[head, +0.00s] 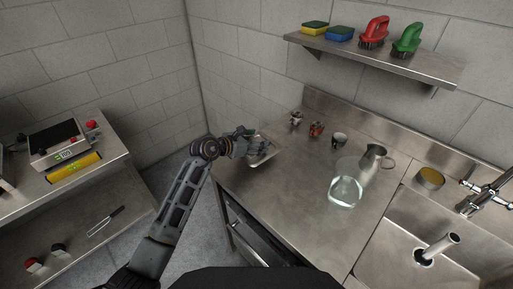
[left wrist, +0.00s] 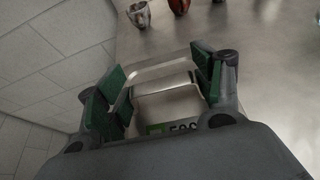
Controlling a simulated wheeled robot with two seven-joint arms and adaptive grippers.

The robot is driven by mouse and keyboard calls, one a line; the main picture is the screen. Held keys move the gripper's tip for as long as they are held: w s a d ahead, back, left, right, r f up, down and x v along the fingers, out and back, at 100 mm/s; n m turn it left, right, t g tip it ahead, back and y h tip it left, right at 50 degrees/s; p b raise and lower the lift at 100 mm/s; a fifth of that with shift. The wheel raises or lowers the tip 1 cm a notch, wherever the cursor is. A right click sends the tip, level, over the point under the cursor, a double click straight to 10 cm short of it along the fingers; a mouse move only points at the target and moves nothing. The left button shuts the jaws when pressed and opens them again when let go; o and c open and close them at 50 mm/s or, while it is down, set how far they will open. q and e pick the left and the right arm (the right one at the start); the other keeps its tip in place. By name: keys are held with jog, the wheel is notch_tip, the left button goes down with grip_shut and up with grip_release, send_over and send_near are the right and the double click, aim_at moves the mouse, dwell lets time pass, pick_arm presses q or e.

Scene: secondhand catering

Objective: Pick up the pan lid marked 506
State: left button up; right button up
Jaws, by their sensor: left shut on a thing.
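My left gripper (head: 248,145) is at the far left corner of the steel counter, at the end of my outstretched arm. It is shut on the metal pan lid (head: 264,154). In the left wrist view, the green-padded fingers (left wrist: 162,78) stand on both sides of the lid's raised metal handle (left wrist: 160,70). A label with a green patch and dark figures (left wrist: 172,128) shows below it, partly hidden by the gripper body, so I cannot read the number fully. I cannot tell whether the lid touches the counter. My right gripper is not in view.
Small cups (head: 339,139), a metal jug (head: 372,160) and a clear glass vessel (head: 345,192) stand on the counter, right of the lid. A sink (head: 436,245) with a tap is at the right. A wall shelf (head: 385,62) holds sponges and brushes. The counter's front middle is clear.

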pick_arm(q)
jog(key=shift+r, duration=2.85)
